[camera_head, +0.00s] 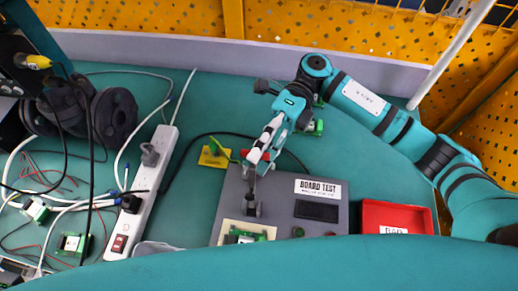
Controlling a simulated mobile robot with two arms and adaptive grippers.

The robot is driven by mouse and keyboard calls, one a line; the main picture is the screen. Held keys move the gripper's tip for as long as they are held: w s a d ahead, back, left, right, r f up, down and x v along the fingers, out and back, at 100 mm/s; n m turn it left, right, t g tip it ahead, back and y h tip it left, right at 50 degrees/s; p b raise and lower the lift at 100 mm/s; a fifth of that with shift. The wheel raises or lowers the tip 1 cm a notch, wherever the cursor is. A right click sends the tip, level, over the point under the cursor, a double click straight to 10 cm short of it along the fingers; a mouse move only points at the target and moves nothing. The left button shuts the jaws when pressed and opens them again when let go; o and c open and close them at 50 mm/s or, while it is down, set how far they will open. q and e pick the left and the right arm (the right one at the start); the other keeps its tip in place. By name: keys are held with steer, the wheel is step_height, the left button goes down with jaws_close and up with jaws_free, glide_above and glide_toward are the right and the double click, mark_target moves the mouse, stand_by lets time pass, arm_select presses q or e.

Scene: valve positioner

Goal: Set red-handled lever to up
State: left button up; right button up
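The red-handled lever (256,156) stands on the grey "BOARD TEST" fixture (276,220). Its dark clamp base (252,208) is on the fixture's left part, and its red handle is at the upper end. My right gripper (257,160) reaches down from above and is at the red handle, overlapping it in the picture. Its fingers partly hide the handle; I cannot tell whether they are closed on it. A green circuit board (243,237) lies on a cream plate at the fixture's lower left. My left gripper is not in view.
A red tray (397,204) stands right of the fixture. A white power strip (144,192) with plugs and loose cables lies to the left. A yellow block (213,157) with a green part sits just left of my gripper.

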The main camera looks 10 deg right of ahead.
steer(key=shift+r, duration=0.2)
steer(key=v, duration=1.2)
steer(key=shift+f, duration=0.1)
